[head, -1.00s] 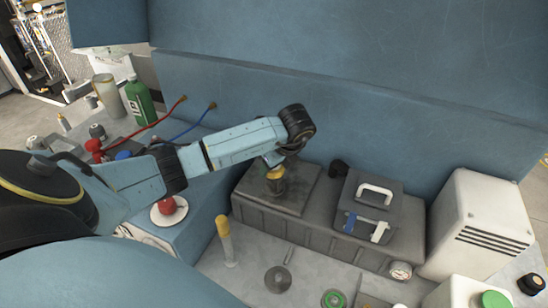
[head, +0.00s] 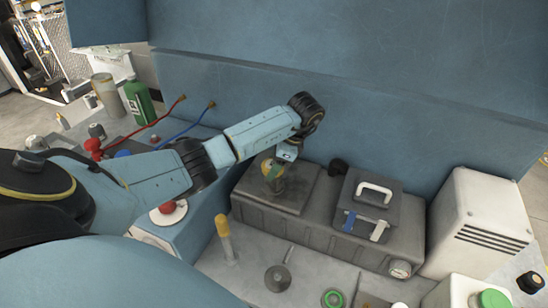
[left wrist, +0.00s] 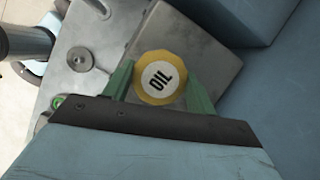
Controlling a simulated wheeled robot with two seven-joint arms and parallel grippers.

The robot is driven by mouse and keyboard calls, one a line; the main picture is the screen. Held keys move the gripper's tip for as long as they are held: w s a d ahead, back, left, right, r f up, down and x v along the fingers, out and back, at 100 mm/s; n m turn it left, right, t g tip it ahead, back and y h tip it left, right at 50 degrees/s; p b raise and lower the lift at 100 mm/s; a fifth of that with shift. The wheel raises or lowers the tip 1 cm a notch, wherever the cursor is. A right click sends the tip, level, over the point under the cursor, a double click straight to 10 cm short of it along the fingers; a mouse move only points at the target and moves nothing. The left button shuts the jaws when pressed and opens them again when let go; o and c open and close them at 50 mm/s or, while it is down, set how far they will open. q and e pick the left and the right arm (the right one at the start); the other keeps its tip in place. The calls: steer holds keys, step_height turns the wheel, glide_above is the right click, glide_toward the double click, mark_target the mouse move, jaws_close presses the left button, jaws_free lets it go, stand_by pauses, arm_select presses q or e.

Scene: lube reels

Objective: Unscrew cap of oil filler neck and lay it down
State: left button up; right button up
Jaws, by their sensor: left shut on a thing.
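The yellow cap marked OIL (left wrist: 161,77) sits between the green fingers of my left gripper (left wrist: 160,90) in the left wrist view. The gripper is shut on it from the sides. In the head view my left gripper (head: 273,170) points down over the raised flat block at the left end of the grey tank (head: 300,208). I cannot tell whether the cap is clear of the neck. My right gripper is not in view.
A dark box with a white handle (head: 375,190) stands right of the block, with a gauge (head: 400,268) below it. A yellow-topped post (head: 224,232) and a round disc (head: 278,278) are in front on the grey bench. A white louvred box (head: 487,220) stands at the right.

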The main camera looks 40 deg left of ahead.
arm_select(q)
steer(key=shift+s+d+f+n+h, duration=0.2)
steer(key=shift+f+n+h, duration=0.15)
steer(key=shift+n, duration=0.35)
steer(key=shift+a, duration=0.1)
